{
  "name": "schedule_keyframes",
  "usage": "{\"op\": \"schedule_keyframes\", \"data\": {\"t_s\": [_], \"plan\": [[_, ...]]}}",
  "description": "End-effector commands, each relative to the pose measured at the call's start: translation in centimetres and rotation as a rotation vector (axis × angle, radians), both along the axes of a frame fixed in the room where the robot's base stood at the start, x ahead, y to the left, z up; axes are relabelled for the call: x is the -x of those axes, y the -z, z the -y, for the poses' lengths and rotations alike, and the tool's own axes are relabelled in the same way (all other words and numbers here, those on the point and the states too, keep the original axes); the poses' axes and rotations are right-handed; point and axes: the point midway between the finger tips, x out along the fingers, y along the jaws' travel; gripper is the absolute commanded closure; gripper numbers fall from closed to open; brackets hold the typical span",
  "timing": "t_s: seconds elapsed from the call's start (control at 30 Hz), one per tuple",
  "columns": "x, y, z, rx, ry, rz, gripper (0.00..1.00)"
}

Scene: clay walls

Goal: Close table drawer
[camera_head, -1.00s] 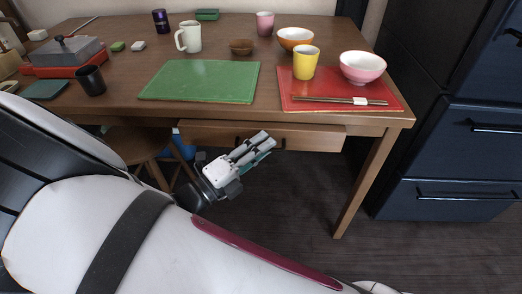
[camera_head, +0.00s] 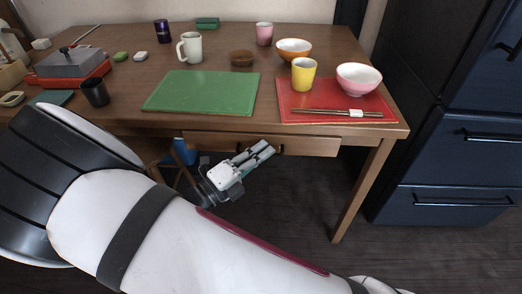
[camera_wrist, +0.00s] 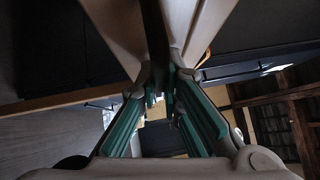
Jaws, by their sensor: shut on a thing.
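The wooden table (camera_head: 120,128) has a drawer under its front edge, with a wooden front (camera_head: 318,147) and a dark handle (camera_head: 281,150). The drawer front sits close under the tabletop. Any small gap left is hard to judge. My gripper (camera_head: 262,151) is at the middle of the drawer front, shut on the drawer handle. In the wrist view my gripper's green-edged fingers (camera_wrist: 162,98) come together on it, and the handle itself is mostly hidden between them.
A table leg (camera_head: 362,190) and dark blue cabinet (camera_head: 450,160) stand right. A stool (camera_head: 176,180) stands under the table.

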Motion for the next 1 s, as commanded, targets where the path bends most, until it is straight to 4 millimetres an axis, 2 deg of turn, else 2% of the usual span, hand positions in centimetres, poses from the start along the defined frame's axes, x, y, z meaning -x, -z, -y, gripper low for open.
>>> {"op": "schedule_keyframes", "data": {"t_s": [0.3, 0.67, 0.7, 0.8, 1.0], "plan": [[-2.9, -0.1, 0.0, -0.007, -0.002, 0.000, 1.00], [-3.5, 0.1, 0.0, -0.007, -0.006, 0.001, 1.00], [-3.5, 0.1, 0.0, -0.007, -0.007, 0.000, 0.91], [-3.5, 0.0, 0.0, -0.007, -0.006, 0.002, 0.72], [-3.6, -0.1, 0.1, -0.006, -0.004, 0.004, 0.72]]}}
